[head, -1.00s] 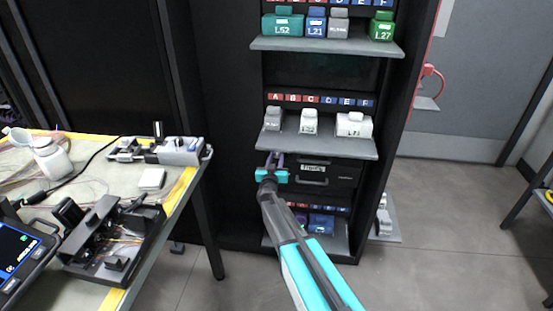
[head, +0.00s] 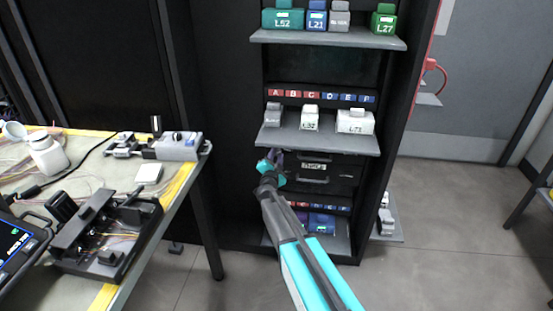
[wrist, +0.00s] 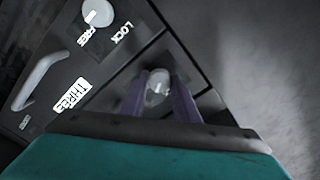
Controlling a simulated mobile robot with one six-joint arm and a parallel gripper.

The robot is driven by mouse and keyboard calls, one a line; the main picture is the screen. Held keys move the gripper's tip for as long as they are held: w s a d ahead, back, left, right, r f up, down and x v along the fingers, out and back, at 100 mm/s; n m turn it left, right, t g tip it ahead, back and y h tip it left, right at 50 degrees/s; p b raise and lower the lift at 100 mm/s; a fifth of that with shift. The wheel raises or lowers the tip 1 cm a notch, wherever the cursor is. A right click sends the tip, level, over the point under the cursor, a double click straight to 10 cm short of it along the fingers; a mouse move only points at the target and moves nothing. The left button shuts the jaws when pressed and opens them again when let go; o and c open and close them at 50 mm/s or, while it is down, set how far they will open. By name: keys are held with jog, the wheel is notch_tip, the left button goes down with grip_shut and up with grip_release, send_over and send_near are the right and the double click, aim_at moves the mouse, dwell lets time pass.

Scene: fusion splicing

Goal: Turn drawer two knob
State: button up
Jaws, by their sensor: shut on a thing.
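My gripper (head: 275,156) is at the left side of the drawer fronts, under the middle shelf of the cabinet. In the wrist view its two purple fingers are shut around a small pale round knob (wrist: 157,89) on a dark drawer front. Any marking by this knob is hidden or too dark to read. Beside it is a drawer front (wrist: 45,118) labelled THREE, with a grey bar handle (wrist: 38,80). That drawer has its own round knob (wrist: 98,12) between the words FREE and LOCK, apart from my fingers.
The grey shelf (head: 318,143) with several white and grey boxes juts out just above my gripper. A shelf with a purple and a blue box (head: 322,223) is below. A workbench (head: 105,297) with equipment stands at the left. Open floor lies right of the cabinet.

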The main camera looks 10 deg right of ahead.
jog(key=m+b, duration=0.2)
jog(key=m, duration=0.2)
jog(key=shift+d+f, duration=0.1)
jog(key=shift+f, duration=0.05)
jog(key=shift+m+b, duration=0.6)
jog(key=shift+m, duration=0.5)
jog(key=o, duration=1.1)
jog(key=shift+c, duration=0.2)
jog(key=shift+s, duration=0.1)
jog(key=p+v, duration=0.1)
jog(key=v, duration=1.2)
jog(key=shift+s+r+p, duration=0.2)
jog(key=shift+s+p, duration=0.1)
jog(key=shift+p, duration=0.05)
